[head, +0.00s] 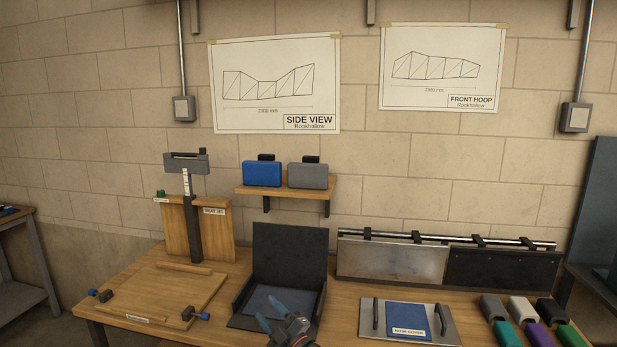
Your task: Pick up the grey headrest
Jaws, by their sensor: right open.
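The grey headrest (308,175), a rounded block with a black piece on top, stands on the right half of a small wooden wall shelf (286,188). A blue block of like shape (262,174) stands close at its left. My right gripper (269,315) is at the bottom middle, open and empty, with blue fingers apart. It is well below the shelf and in front of it, over the front of a black tray. My left gripper is not in view.
The wooden bench holds a jig board (165,292) at left, the black open-backed tray (289,250) below the shelf, a handled metal plate (446,325) and several coloured blocks at right. A grey-headed post (186,163) rises left of the shelf. The air before the shelf looks clear.

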